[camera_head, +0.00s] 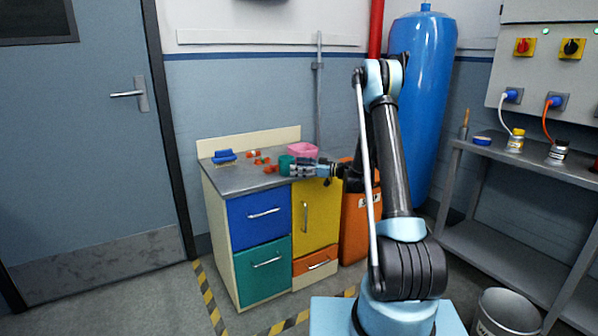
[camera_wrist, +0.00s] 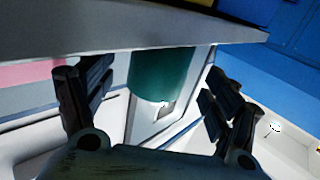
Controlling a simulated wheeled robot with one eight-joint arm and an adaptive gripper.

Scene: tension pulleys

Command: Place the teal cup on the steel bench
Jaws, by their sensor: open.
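The teal cup (camera_head: 286,164) stands on the grey top of a cabinet, near its front right edge in the head view. In the wrist view the cup (camera_wrist: 163,75) is between my two open fingers. My gripper (camera_head: 296,170) is right beside the cup in the head view, reaching in from the right. In the wrist view my gripper (camera_wrist: 152,100) is open, with a gap visible on each side of the cup. The steel bench (camera_head: 476,150) is a grey metal table with a lower shelf, at the right of the head view.
The cabinet's grey top (camera_head: 235,181) also holds a blue object (camera_head: 224,157), small orange-red items (camera_head: 254,154) and a pink container (camera_head: 302,150).

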